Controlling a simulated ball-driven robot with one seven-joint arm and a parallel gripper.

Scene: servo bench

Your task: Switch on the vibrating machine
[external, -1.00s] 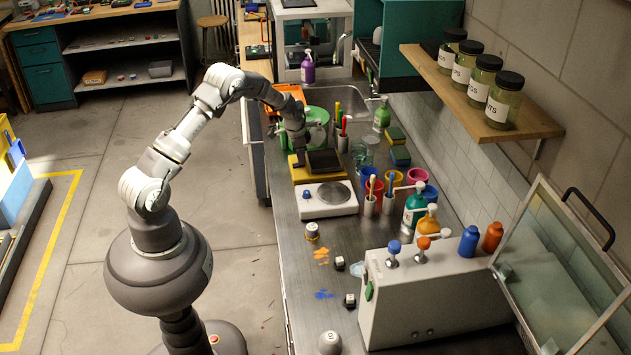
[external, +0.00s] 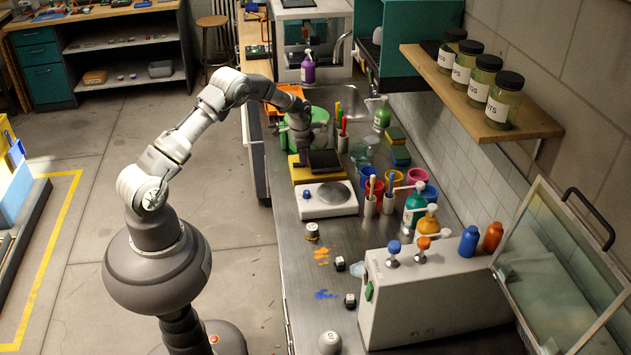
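A yellow machine (external: 303,179) with a dark flat top plate (external: 325,161) stands on the steel bench; it looks like the vibrating machine, but no label can be read. My gripper (external: 302,151) points down at the plate's left rear side, over or touching the yellow body; I cannot tell which. Its fingertips are small and partly lost against the machine, so their opening is unclear. No held object shows. A switch on the machine cannot be made out.
A white hotplate (external: 315,208) with a blue knob stands just in front. A green round container (external: 319,117) and an orange tray (external: 292,101) are behind. Cups and bottles line the right side, with a large grey box (external: 420,310) nearer. Small dark cubes lie on the bench.

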